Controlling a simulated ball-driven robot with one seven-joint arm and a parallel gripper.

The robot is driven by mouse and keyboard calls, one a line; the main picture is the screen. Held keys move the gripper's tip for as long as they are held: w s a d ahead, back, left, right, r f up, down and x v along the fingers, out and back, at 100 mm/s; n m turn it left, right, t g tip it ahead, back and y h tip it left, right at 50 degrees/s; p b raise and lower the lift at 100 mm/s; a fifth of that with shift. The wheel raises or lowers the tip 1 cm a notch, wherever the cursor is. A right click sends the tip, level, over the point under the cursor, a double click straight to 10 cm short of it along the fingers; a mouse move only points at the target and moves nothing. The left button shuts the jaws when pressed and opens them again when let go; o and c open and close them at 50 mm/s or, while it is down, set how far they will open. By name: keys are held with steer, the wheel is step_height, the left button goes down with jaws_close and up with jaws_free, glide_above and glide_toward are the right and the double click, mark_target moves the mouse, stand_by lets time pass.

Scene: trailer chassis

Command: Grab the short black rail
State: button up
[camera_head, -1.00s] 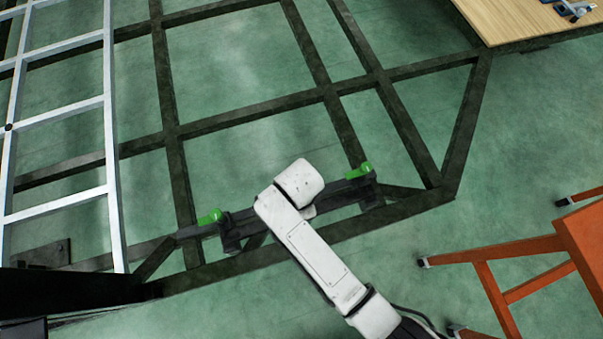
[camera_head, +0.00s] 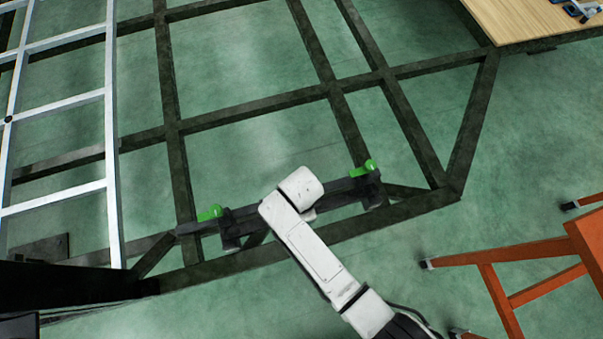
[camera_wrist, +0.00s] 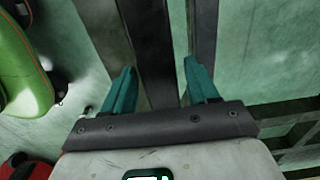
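The short black rail (camera_head: 340,189) lies across the near end of the dark trailer frame (camera_head: 400,130) in the head view. It runs between two green-handled clamps, one on the left (camera_head: 212,213) and one on the right (camera_head: 362,168). My arm covers the middle of the rail and hides my gripper there. In the wrist view, my gripper (camera_wrist: 158,82) has its two teal fingers apart. A dark bar (camera_wrist: 152,45), apparently the rail, shows between them. I cannot tell whether it is between the fingertips or below them.
A pale metal ladder-like frame (camera_head: 112,150) lies at the left. An orange stand (camera_head: 505,250) is at the lower right, and a wooden tabletop (camera_head: 520,20) at the upper right.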

jaws_close()
stand_by(0.3)
steer(key=shift+r, duration=0.1)
